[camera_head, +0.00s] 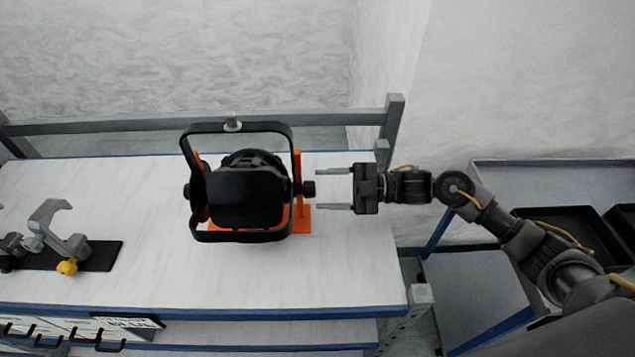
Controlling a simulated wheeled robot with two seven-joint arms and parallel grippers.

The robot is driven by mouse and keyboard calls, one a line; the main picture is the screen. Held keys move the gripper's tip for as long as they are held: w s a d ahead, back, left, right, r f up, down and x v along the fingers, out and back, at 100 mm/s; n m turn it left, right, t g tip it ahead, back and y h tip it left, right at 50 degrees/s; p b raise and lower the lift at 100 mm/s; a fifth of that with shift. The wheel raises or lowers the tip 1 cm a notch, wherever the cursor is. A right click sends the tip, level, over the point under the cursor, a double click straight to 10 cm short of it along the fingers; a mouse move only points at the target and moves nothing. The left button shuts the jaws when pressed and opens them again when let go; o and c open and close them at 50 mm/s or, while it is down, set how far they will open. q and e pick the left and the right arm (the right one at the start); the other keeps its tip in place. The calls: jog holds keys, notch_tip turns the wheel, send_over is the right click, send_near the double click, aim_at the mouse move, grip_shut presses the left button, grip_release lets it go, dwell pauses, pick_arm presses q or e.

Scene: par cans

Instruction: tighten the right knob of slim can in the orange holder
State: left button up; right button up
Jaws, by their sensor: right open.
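The slim can (247,198) is black and sits in the orange holder (301,221) on the white table, with its black yoke (238,126) around it. Its right knob (308,188) is small and black and sticks out on the right side, past the orange upright. My right gripper (334,189) is open, just to the right of the knob and level with it. Its two fingers point left, with one above and one below the knob's line, and nothing is between them. The left knob (187,191) shows at the yoke's left side. My left gripper is not in view.
A grey clamp (61,231) with a yellow knob (67,266) lies on a black mat (102,256) at the left of the table. The table (230,275) is clear in front of the can. A rail with a post (393,125) runs along the back. Dark trays (565,225) stand at the right.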

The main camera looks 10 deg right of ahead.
aim_at(310, 189)
jog(key=shift+w+a, duration=0.25)
jog(key=shift+a, duration=0.95)
jog(key=shift+c, duration=0.7)
jog(key=c, duration=0.9)
jog(key=shift+o, duration=0.2)
jog(key=shift+p, duration=0.3)
